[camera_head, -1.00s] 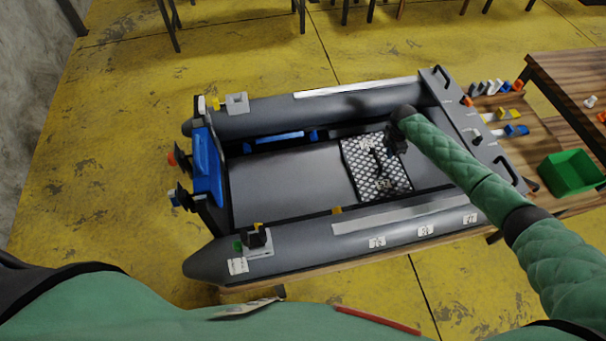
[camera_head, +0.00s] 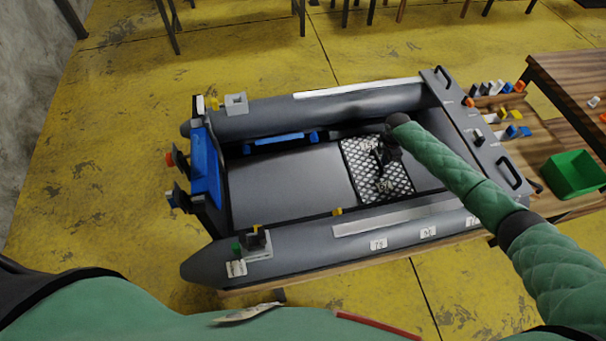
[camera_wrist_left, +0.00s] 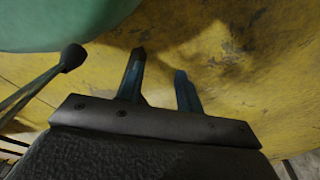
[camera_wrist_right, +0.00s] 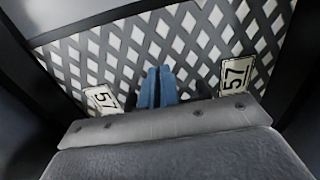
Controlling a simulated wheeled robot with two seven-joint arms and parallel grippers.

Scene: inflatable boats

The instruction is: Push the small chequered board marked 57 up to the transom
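The small chequered board (camera_head: 360,155) lies flat on the dark floor inside the inflatable boat, between its two tubes. Two white labels marked 57 show on it in the right wrist view (camera_wrist_right: 236,76). The transom (camera_head: 205,165), with a blue panel, stands at the boat's left end, with bare floor between it and the board. My right gripper (camera_wrist_right: 158,72) is over the board with its blue fingers together and pointing down at it; I cannot tell whether they touch. My left gripper (camera_wrist_left: 160,75) is open and empty above the yellow ground.
The boat's near tube (camera_head: 320,239) and far tube (camera_head: 330,112) bound the floor. Bare floor (camera_head: 285,180) lies clear left of the board. A green bin (camera_head: 572,174) and small coloured parts are on the wooden table at right.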

